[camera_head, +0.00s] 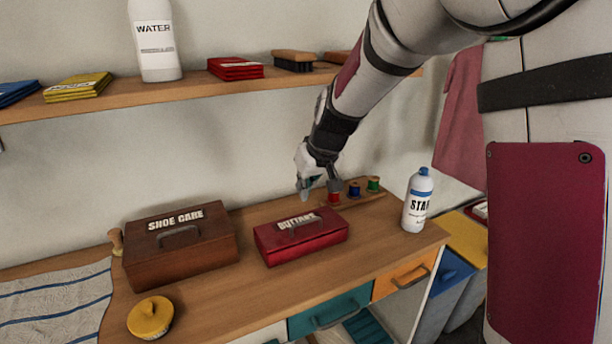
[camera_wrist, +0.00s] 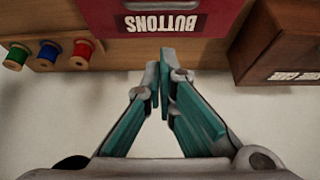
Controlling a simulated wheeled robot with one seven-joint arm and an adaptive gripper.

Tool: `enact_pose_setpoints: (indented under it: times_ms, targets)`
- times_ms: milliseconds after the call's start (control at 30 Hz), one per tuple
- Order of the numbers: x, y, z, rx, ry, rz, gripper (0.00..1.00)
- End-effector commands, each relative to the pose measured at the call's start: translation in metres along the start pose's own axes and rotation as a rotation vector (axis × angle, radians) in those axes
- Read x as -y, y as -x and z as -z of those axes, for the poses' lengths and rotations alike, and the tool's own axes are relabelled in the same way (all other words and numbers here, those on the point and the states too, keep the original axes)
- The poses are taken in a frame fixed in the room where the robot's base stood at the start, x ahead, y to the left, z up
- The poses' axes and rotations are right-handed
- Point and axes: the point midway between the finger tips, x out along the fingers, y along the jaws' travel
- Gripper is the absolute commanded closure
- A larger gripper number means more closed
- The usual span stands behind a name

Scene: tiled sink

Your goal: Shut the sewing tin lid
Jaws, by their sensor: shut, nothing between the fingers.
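A red tin (camera_head: 298,243) labelled BUTTONS, with a handle on its lid, stands on the wooden desk. Its lid looks down flat on the body. I see no box labelled as a sewing tin. In the wrist view the red tin (camera_wrist: 185,8) is at the top edge, its label upside down. My gripper (camera_head: 304,193) is behind and above the tin, near its back edge. In the wrist view my gripper (camera_wrist: 164,55) has its teal fingers together and empty, pointing toward the tin. I cannot tell whether the fingertips touch it.
A brown SHOE CARE box (camera_head: 180,245) stands left of the tin, with a round yellow item (camera_head: 150,317) in front. Thread spools (camera_head: 354,188) stand behind right, and a starch bottle (camera_head: 418,202) at the right edge. A wall shelf (camera_head: 200,88) runs above.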

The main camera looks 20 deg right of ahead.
Motion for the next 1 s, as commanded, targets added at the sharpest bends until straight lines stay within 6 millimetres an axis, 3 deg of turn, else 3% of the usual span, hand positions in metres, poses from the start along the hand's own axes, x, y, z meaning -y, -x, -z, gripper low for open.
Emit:
enact_pose_setpoints:
  times_ms: [67, 300, 1000]
  targets:
    - [0.0, -0.016, -0.001, 0.003, 0.0, 0.0, 1.0]
    - [0.0, -0.035, -0.024, 0.001, -0.001, 0.0, 1.0]
    - [-0.001, -0.048, -0.033, 0.0, -0.001, 0.0, 1.0]
